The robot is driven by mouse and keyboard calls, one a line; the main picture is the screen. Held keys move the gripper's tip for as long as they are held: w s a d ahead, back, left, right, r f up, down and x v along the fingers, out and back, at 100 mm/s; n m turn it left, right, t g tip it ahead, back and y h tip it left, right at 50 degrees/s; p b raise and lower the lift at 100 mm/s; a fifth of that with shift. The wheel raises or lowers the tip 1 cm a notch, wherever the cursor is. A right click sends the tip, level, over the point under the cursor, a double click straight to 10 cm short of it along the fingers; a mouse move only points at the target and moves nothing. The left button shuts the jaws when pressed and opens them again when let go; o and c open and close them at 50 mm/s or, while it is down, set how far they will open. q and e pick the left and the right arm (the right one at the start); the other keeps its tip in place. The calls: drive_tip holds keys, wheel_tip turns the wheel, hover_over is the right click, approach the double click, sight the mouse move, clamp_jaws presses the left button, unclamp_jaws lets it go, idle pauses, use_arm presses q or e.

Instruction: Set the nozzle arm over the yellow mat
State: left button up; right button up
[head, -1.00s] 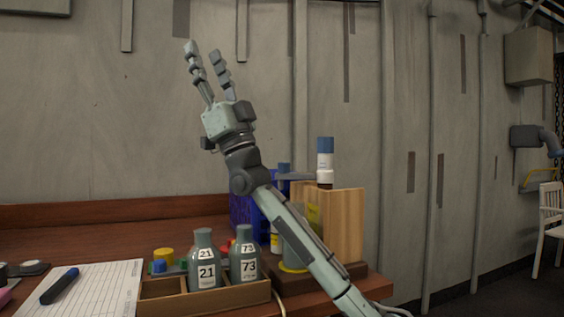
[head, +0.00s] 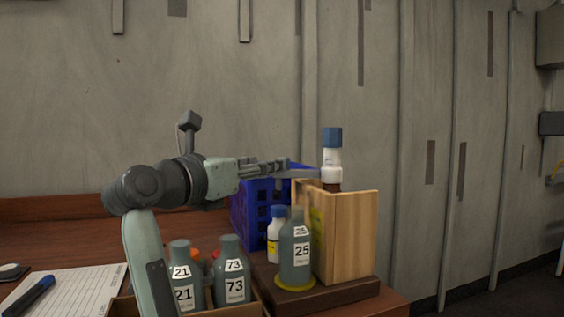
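A bottle with a blue cap and white collar (head: 332,158) stands in a wooden stand (head: 354,235). A grey bar at the collar, which looks like the nozzle arm (head: 306,173), points left above bottle 25 (head: 295,252). Bottle 25 stands on the yellow mat (head: 292,284), of which only the rim shows.
A blue crate (head: 243,215) and a small blue-capped white bottle (head: 277,236) stand behind bottle 25. Bottles 21 (head: 181,270) and 73 (head: 232,272) stand in a tray at front, partly behind my arm. Paper (head: 75,291) and a marker (head: 28,295) lie left.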

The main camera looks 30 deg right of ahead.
sight(296, 174)
use_arm(q)
drive_tip(key=shift+w+d+f+p, duration=0.1)
drive_tip(key=shift+f+p, duration=0.4)
drive_tip(key=shift+f, duration=0.65)
use_arm(e)
drive_tip(key=shift+f+x, duration=0.15)
drive_tip(key=shift+x, duration=1.75)
drive_tip(key=shift+f+x, duration=0.15)
drive_tip(key=shift+x, duration=1.75)
clamp_jaws()
